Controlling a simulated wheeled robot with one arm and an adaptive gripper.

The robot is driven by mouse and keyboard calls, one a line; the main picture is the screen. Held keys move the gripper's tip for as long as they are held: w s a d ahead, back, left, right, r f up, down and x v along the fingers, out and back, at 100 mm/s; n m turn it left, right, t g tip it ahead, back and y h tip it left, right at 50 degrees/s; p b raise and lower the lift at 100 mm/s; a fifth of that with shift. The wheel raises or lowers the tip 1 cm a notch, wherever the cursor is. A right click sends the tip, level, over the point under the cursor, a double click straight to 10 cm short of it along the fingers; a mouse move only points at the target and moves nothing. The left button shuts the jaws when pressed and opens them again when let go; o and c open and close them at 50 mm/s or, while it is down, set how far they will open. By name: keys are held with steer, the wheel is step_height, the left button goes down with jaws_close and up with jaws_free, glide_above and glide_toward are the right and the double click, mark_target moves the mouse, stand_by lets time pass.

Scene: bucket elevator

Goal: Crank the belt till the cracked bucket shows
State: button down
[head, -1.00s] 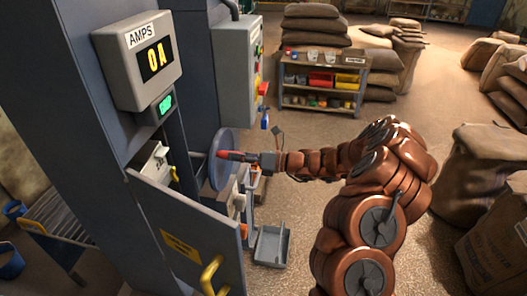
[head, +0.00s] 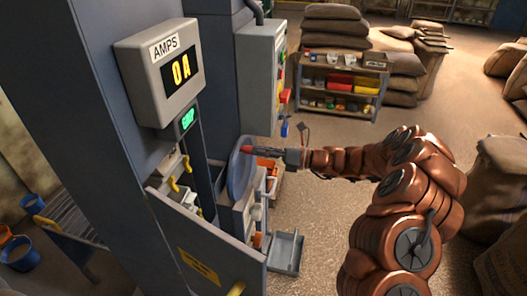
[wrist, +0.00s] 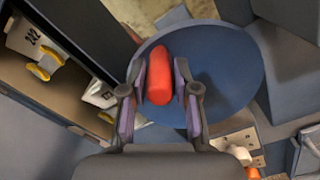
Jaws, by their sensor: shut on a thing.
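The blue hand wheel (head: 241,172) stands upright on the side of the grey elevator casing (head: 115,120). Its red crank handle (wrist: 159,52) sticks out between the fingers of my gripper (wrist: 163,84), which is shut on it; in the head view the gripper (head: 272,153) is at the wheel's upper right. The inspection door (head: 205,245) hangs open. Through the opening in the wrist view are pale buckets with yellow parts, one marked 242 (wrist: 30,38) and another (wrist: 100,92) partly hidden. I see no clear crack on them.
The AMPS meter (head: 158,70) reads 0A, with a small green display (head: 187,118) below it. A grey control box (head: 262,80) is behind the wheel. A grey open tray (head: 286,252) is below. A shelf cart (head: 340,90) and sacks stand farther back.

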steer(key=shift+f, duration=0.4)
steer(key=c, duration=1.2)
jaws_free()
steer(key=shift+w+d, duration=0.1)
steer(key=o, duration=0.3)
steer(key=shift+r, duration=0.15)
steer(key=shift+o, duration=0.2)
steer(key=v, duration=1.2)
